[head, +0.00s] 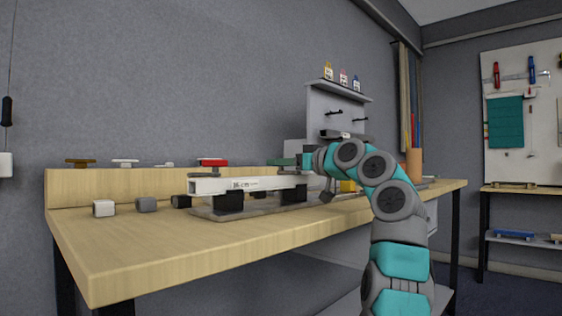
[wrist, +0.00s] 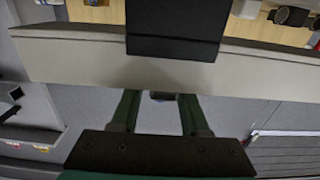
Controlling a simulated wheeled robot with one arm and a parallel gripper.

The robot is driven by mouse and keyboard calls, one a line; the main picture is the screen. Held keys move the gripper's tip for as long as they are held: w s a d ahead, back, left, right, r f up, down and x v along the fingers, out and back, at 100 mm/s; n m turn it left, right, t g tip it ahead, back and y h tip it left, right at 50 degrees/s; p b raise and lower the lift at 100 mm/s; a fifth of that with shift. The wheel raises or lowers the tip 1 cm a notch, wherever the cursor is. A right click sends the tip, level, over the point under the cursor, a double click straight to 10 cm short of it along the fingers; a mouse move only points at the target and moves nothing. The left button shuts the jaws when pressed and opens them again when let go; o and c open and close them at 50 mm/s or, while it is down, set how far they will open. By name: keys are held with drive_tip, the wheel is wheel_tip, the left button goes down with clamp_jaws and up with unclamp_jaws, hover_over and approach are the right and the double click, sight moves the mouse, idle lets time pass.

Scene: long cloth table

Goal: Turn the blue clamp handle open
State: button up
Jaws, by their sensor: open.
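I cannot make out a blue clamp handle in either view. A long white bar (head: 245,184) lies level on black blocks (head: 229,202) over a grey plate on the bench. In the wrist view the pale bar (wrist: 70,62) crosses the picture, with a black block (wrist: 172,30) in front of it. My gripper (wrist: 158,97) is open, its two dark green fingers apart. No held object shows between them. In the head view my wrist hangs near the bar's right end, and my arm hides part of the bench there.
The wooden bench (head: 130,262) carries a white block (head: 103,208) and a grey block (head: 146,204) at its left. A red piece (head: 212,162) sits on the back ledge. A small shelf (head: 340,92) holds bottles. An orange cylinder (head: 414,163) stands right of my arm. The bench's front left is clear.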

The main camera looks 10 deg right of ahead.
drive_tip(key=shift+w+a, duration=0.1)
drive_tip(key=shift+w, duration=0.05)
drive_tip(key=shift+c, duration=0.2)
clamp_jaws()
idle(0.4)
